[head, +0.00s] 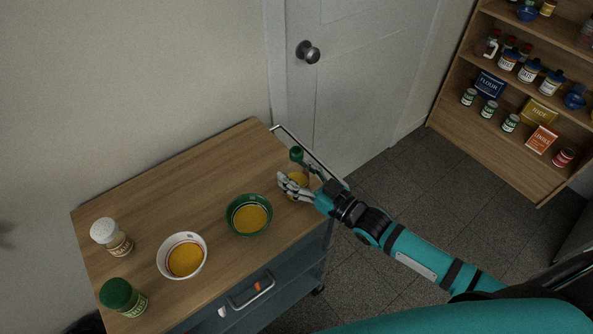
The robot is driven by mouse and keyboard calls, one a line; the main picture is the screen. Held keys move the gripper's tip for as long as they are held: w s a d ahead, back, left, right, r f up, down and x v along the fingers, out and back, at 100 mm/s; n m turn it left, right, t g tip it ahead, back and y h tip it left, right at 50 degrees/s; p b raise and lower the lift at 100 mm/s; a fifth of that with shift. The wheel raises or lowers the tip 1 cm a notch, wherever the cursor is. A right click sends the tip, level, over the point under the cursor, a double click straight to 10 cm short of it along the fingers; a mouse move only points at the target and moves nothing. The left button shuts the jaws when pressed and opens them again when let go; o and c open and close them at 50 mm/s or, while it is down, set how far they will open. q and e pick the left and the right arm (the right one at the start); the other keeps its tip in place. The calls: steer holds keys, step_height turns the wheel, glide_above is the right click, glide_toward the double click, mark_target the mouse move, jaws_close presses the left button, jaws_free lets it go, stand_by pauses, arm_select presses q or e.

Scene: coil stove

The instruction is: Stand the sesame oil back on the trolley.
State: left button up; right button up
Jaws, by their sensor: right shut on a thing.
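The trolley (200,192) has a wooden top and a dark blue-grey body with a drawer. My right gripper (293,182) is at the right end of the trolley top, shut on a bottle with a green cap (296,153), which looks like the sesame oil. The fingers and wrist hide most of the bottle, and I cannot tell whether its base touches the top. My left gripper is not in view.
On the top are a green bowl (249,215), a white bowl (182,256), a white-capped shaker (112,237) and a green-capped jar (124,298). A rail (312,153) edges the right end.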

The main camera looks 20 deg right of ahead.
steer(key=shift+f, duration=0.1)
steer(key=o, duration=1.6)
steer(key=shift+s+d, duration=0.1)
steer(key=shift+s, duration=0.15)
steer(key=b+v, duration=0.1)
steer(key=v, duration=1)
steer(key=shift+s+b, duration=0.25)
steer(key=shift+b, duration=0.15)
